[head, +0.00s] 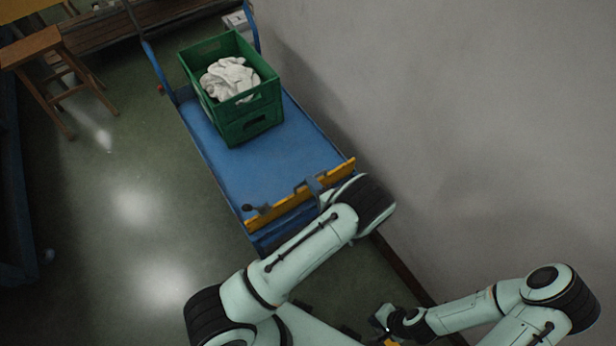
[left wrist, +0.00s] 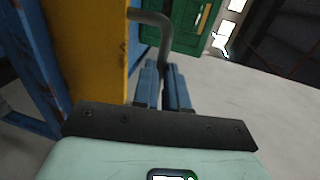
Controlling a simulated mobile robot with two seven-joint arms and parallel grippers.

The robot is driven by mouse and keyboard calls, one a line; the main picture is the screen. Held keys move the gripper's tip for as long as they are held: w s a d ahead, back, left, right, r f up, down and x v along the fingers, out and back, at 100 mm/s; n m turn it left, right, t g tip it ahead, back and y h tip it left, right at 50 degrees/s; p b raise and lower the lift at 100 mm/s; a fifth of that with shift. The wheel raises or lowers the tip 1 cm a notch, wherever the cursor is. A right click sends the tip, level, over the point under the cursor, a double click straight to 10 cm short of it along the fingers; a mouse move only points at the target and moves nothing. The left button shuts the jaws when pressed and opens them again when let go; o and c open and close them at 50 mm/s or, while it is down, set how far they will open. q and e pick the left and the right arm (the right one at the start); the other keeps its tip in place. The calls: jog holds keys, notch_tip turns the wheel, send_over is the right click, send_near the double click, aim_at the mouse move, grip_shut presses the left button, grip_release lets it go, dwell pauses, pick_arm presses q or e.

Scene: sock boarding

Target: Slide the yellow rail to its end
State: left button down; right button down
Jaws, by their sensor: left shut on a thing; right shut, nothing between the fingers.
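The yellow rail (head: 278,208) lies across the near end of the blue cart. It also shows large at the left of the left wrist view (left wrist: 92,50). A grey bent handle (left wrist: 154,18) sticks out from the rail. My left gripper (left wrist: 165,80) is shut on this handle, its blue fingers on either side of the bar. In the head view my left gripper (head: 316,186) is at the rail's right half, partly hidden by my arm. My right gripper (head: 386,322) is low at the bottom right, away from the rail, shut and empty.
The blue cart (head: 232,165) stands along a grey wall (head: 480,110) at its right. A green crate (head: 250,128) with white cloth (head: 230,78) sits on its far part. A wooden stool (head: 42,50) stands at the far left. The floor left of the cart is clear.

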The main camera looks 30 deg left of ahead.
pick_arm(q)
jog(key=shift+d, duration=0.25)
jog(key=c, duration=1.4)
grip_release()
jog(key=shift+s+f, duration=0.1)
jog(key=shift+c, duration=0.2)
jog(key=shift+d, duration=0.1)
pick_arm(e)
jog(key=shift+d, duration=0.1)
pick_arm(q)
jog(key=shift+s, duration=0.1)
